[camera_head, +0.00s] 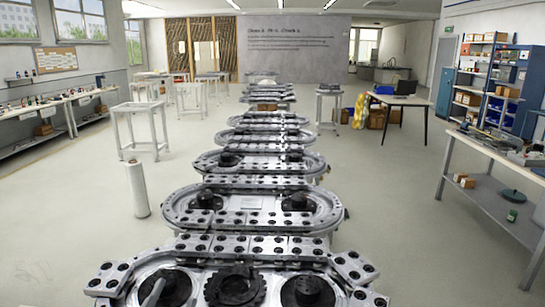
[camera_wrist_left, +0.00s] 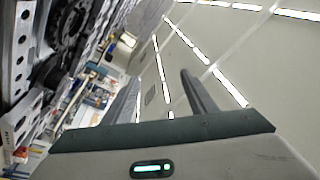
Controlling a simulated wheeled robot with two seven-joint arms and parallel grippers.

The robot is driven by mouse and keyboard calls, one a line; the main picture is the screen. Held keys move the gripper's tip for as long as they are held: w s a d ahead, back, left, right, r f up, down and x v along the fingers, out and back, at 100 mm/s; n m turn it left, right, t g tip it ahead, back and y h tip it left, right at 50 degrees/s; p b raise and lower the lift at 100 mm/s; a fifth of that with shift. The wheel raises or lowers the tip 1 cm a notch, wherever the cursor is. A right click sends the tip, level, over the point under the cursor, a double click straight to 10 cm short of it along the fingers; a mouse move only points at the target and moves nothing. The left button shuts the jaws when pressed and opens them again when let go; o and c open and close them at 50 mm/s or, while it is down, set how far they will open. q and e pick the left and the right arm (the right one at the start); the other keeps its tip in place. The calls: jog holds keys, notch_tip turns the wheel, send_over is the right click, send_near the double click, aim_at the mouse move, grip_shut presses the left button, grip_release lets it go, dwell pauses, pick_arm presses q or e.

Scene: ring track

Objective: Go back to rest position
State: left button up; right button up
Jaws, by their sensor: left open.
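My left gripper shows in the left wrist view (camera_wrist_left: 161,76), with its two dark fingers apart and nothing between them. In the head view, only a small grey piece, likely part of my left gripper (camera_head: 153,292), shows at the bottom over the left disc of the nearest track. A dark toothed gear (camera_head: 235,287) lies in the middle of that nearest metal ring track (camera_head: 205,266). My right gripper is not in view.
Several oval metal tracks (camera_head: 251,225) stretch ahead in a row. A white cylinder (camera_head: 138,189) stands on the floor to their left. A workbench (camera_head: 487,196) stands at the right, a long bench (camera_head: 50,103) at the left. The floor (camera_head: 390,230) on both sides is open.

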pick_arm(q)
jog(key=s+a+f+n+g+y, duration=0.2)
jog(key=s+f+n+g, duration=0.15)
jog(key=f, duration=0.65)
jog(key=s+a+f+n+g+y, duration=0.1)
jog(key=s+a+f+n+g, duration=0.3)
jog(key=f, duration=0.6)
jog(key=s+d+f+n+g, duration=0.1)
jog(key=s+d+f+g, duration=0.1)
jog(key=s+f+g, duration=0.6)
jog(key=s+d+f+g, duration=0.1)
jog(key=s+f, duration=0.3)
jog(key=s, duration=0.7)
notch_tip(320, 180, down, 29)
jog(key=s+g, duration=0.1)
jog(key=s+a+f+g+b, duration=0.1)
jog(key=s+a+f, duration=0.1)
jog(key=s+f, duration=1.6)
jog(key=shift+s+a+f+h+b, duration=0.15)
jog(key=shift+a+h+b, duration=0.15)
jog(key=shift+a, duration=0.1)
jog(key=shift+g, duration=0.25)
